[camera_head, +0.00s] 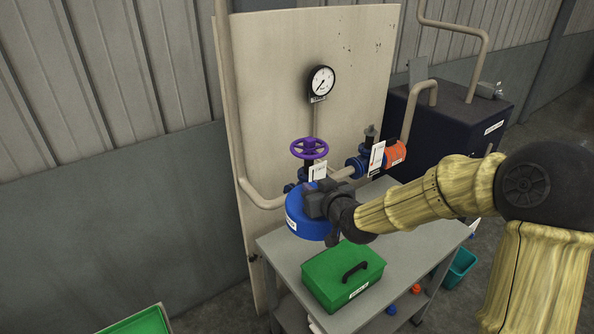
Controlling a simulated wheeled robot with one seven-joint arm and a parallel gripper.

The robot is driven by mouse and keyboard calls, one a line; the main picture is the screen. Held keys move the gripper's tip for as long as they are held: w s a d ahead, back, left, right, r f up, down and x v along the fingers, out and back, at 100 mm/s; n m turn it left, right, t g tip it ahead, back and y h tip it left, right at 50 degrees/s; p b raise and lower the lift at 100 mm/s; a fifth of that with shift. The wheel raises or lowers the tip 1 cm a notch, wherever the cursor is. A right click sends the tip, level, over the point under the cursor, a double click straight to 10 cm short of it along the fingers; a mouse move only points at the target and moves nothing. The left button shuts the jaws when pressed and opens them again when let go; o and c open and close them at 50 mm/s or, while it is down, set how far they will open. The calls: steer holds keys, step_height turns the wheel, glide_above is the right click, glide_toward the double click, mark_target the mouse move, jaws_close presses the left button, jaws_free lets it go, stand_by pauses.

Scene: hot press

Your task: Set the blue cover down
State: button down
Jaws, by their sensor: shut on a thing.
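The blue cover (305,219) is a round blue piece with a white label on its near side. It is at the middle of the head view, above the back left part of the grey table. My gripper (322,205) is dark and is shut on the blue cover from above and the right. Its fingertips are mostly hidden behind the wrist. I cannot tell whether the cover touches the table or hangs above it.
A green box (343,274) with a black handle sits on the grey table (405,258) close by. A green tray (140,322) shows at bottom left.

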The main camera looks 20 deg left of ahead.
steer(key=s+d+f+m+t+h, duration=0.1)
steer(key=s+d+f+m+h, duration=0.1)
steer(key=d+f, duration=1.2)
steer(key=s+d+f+m+t+h, duration=0.2)
steer(key=d+f+m+h, duration=0.3)
steer(key=d+f, duration=0.8)
step_height(320, 180, down, 2)
steer(key=shift+s+d+f+h, duration=0.2)
steer(key=shift+s+d+h, duration=0.15)
steer(key=shift+s+h, duration=0.45)
steer(key=shift+w, duration=0.1)
